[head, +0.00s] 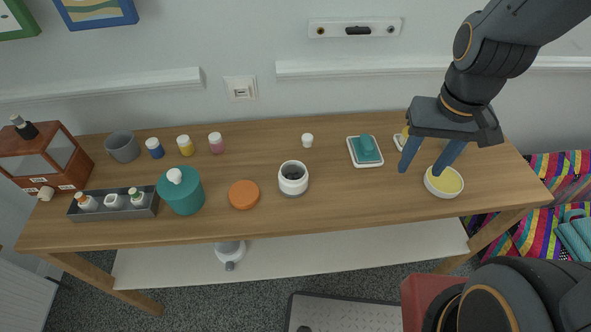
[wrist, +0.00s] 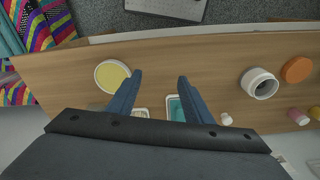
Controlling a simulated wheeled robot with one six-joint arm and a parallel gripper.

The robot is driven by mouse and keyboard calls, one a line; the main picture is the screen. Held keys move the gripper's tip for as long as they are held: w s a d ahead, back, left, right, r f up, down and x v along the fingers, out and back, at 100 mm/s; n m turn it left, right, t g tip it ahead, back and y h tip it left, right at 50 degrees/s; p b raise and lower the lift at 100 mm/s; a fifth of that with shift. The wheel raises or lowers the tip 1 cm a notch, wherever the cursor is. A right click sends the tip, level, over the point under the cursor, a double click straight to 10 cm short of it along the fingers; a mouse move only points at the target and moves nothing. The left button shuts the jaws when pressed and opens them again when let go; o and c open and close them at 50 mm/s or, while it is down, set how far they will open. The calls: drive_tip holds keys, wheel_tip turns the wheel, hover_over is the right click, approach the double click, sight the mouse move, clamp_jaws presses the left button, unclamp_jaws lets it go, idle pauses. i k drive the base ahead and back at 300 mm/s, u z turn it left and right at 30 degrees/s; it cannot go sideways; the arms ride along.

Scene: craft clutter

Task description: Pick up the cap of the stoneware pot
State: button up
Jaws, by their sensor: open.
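A white pot (head: 293,180) with a dark open mouth stands mid-table; it also shows in the wrist view (wrist: 247,83). A flat orange disc (head: 243,195) lies just left of it, apart, and shows in the wrist view (wrist: 297,70). A teal pot (head: 181,195) with a white knob (head: 175,175) on top stands further left. I cannot tell for sure which pot is the stoneware one. My gripper (head: 422,170) is open and empty above the right part of the table, well right of these; its fingers also show in the wrist view (wrist: 160,78).
A white bowl (head: 430,186) with yellow inside is under my gripper. A teal item on a white tray (head: 355,162) and a small white piece (head: 307,140) stand behind. A grey tray (head: 95,215) of bottles, a mug (head: 122,147) and a wooden box (head: 70,175) crowd the left end.

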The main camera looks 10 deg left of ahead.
sight(245, 195)
drive_tip(key=z, duration=0.05)
drive_tip(key=k, duration=0.4)
drive_tip(key=u, duration=0.55)
drive_tip(key=i, duration=0.35)
drive_tip(key=u, duration=0.95)
